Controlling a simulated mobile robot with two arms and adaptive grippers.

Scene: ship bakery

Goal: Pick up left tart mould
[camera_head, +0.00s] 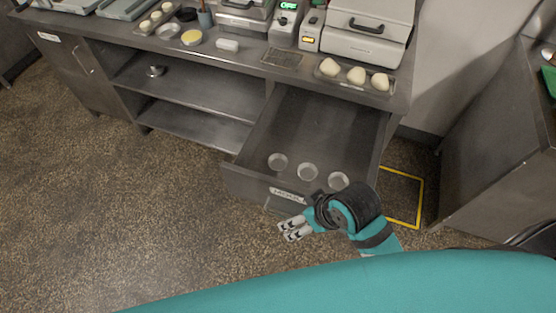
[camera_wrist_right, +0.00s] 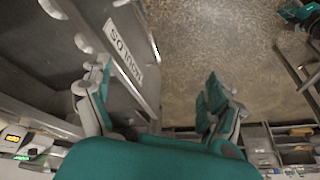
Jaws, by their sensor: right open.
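Three round, shallow metal tart moulds lie in a row in the open drawer. In the head view the left tart mould (camera_head: 277,161) is beside the middle mould (camera_head: 307,171) and the right mould (camera_head: 338,181). My right gripper (camera_head: 293,228) is open and empty, outside the drawer just in front of its labelled front panel, apart from the moulds. In the right wrist view its spread fingers (camera_wrist_right: 158,90) straddle empty space beside the drawer label (camera_wrist_right: 125,52). Pale round shapes show inside the drawer there. My left gripper is not in view.
The open drawer (camera_head: 330,118) sticks out from the steel counter (camera_head: 235,55). A tray of dough pieces (camera_head: 356,75) and a waffle-iron-like machine (camera_head: 368,28) stand on top. Another counter (camera_head: 500,140) is at right. Floor at left is clear.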

